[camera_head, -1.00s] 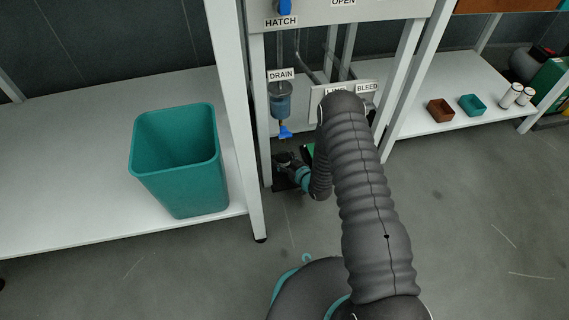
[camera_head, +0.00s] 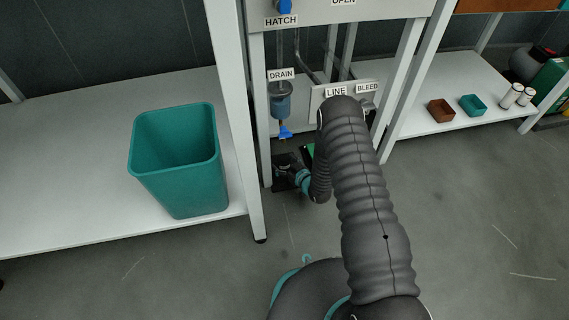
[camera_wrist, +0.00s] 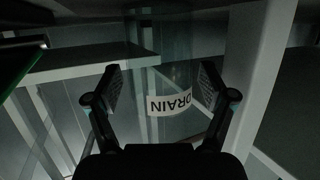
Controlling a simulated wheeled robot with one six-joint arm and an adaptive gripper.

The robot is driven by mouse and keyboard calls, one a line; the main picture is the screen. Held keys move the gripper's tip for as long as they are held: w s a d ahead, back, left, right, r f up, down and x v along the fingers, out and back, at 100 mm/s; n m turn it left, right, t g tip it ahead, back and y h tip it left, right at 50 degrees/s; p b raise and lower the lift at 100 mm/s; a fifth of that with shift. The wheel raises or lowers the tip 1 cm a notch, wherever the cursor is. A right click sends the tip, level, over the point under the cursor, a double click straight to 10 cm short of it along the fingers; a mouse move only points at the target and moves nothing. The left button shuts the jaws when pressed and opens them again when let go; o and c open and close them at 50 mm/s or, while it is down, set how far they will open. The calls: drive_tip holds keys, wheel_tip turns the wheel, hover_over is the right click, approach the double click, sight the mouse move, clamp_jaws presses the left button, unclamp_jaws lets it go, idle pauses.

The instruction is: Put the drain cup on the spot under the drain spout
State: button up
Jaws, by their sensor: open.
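The blue drain spout (camera_head: 285,133) hangs below the blue-tinted drain bowl (camera_head: 281,103), under a DRAIN label (camera_head: 282,75). My gripper (camera_head: 284,162) is low inside the frame, just below the spout, partly hidden by my arm. In the wrist view, my gripper (camera_wrist: 160,90) is open, its two fingers wide apart. An upside-down DRAIN label (camera_wrist: 169,103) shows between them on a faint see-through surface; I cannot tell whether this is the drain cup. No cup stands out in the head view. A dark patch (camera_head: 279,184) lies under my gripper; I cannot tell whether it is the spot.
White frame posts (camera_head: 247,150) stand close on both sides of my gripper. A teal bin (camera_head: 182,178) stands on the left shelf. A brown box (camera_head: 440,110), a teal box (camera_head: 473,105) and white bottles (camera_head: 511,96) are on the right shelf. The front floor is clear.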

drive_tip(key=p+v, duration=0.1)
drive_tip(key=v, duration=1.1)
drive_tip(key=shift+r, duration=0.15)
idle(1.7)
